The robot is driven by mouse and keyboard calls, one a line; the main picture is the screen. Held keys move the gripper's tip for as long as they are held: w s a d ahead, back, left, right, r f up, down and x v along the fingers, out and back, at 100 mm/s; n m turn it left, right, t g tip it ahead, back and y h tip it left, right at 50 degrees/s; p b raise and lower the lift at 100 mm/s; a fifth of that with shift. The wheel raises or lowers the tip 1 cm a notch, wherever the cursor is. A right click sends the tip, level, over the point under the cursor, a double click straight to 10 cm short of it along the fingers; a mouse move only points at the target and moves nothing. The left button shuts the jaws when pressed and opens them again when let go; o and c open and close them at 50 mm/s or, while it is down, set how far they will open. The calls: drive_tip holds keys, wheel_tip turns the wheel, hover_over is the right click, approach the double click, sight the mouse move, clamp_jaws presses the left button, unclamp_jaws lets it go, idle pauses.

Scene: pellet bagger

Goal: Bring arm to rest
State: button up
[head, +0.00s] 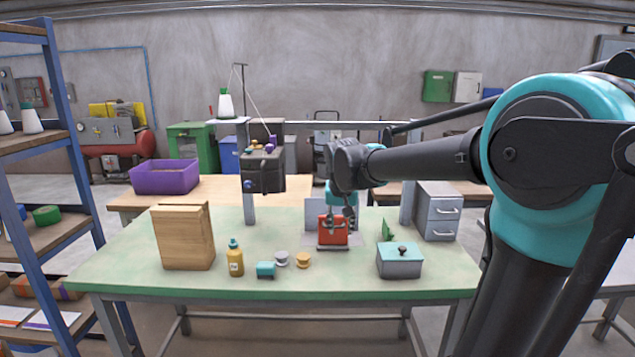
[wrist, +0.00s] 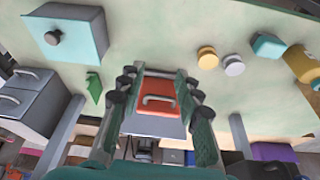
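My arm reaches in from the right of the head view, and my gripper (head: 340,212) points down over the green table (head: 300,283). A small red box (head: 332,234) with a light handle stands on the table just under it. In the wrist view my gripper (wrist: 158,76) has its two fingers spread wide. The red box (wrist: 158,95) shows between them, with its handle uncovered. The fingers look apart from the handle; whether they touch the box's sides I cannot tell.
A grey box with a teal lid (head: 400,262) and a drawer unit (head: 438,212) stand right of the gripper. A wooden box (head: 182,238), a yellow bottle (head: 235,260) and small spools (head: 303,260) stand left. A dark machine head (head: 263,172) hangs left of the arm.

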drive_tip(key=s+d+f, duration=0.6)
drive_tip(key=s+f, duration=0.3)
drive_tip(key=s, duration=0.2)
drive_tip(key=s+d+f+n, duration=0.1)
drive_tip(key=s+d+f, duration=0.6)
drive_tip(key=s+f, duration=0.3)
drive_tip(key=shift+s+f, duration=0.2)
drive_tip(key=shift+s, duration=0.45)
drive_tip(key=shift+c, duration=0.2)
